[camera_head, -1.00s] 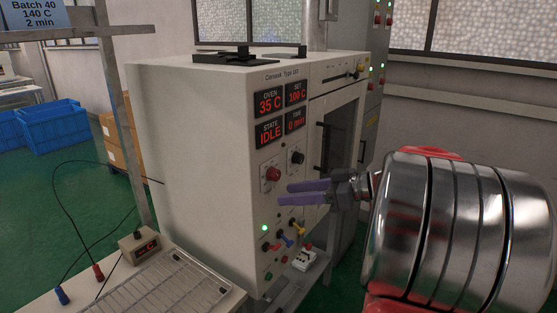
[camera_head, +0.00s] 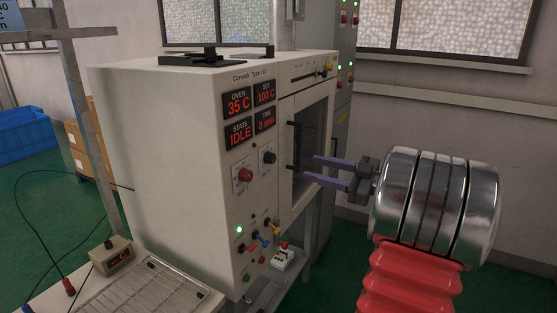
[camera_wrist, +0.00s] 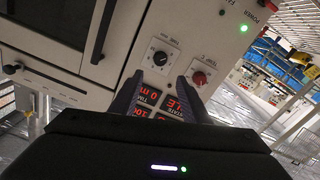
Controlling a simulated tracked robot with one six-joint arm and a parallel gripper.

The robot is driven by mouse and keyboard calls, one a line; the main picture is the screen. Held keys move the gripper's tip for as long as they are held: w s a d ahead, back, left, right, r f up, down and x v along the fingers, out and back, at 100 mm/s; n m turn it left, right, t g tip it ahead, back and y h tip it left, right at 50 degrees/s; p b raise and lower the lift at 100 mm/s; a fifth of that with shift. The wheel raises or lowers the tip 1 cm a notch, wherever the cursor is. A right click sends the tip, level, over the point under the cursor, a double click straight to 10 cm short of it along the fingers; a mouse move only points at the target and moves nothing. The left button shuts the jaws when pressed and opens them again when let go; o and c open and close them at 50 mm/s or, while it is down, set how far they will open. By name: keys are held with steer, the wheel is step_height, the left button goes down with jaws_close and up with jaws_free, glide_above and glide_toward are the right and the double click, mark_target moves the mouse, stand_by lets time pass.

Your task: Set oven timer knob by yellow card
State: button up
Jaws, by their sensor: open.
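The pale oven (camera_head: 165,150) shows red displays reading OVEN 35 C, SET 100 C, STATE IDLE and TIME 0 min. Below them are a red knob (camera_head: 244,175) and a black knob (camera_head: 268,157). The wrist view shows the black knob (camera_wrist: 160,57) on a dial plate, and the red knob (camera_wrist: 199,79) beside it marked TEMP. My gripper (camera_head: 309,169) has purple fingers, apart and empty, right of the knobs and in front of the oven door in the head view. In the wrist view its fingers (camera_wrist: 159,77) point towards the panel. No yellow card is visible; a blue card (camera_head: 18,17) is cut off top left.
The oven door (camera_head: 308,150) with its dark window is behind my fingers. Coloured toggles (camera_head: 262,238) and a green lamp sit low on the panel. A bench with a wire rack (camera_head: 150,290) stands front left. Blue crates (camera_head: 22,137) are far left.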

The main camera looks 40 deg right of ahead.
mark_target(274, 158)
steer(key=x, duration=1.3)
steer(key=shift+c, duration=0.5)
steer(key=shift+d, duration=0.1)
steer(key=c, duration=1)
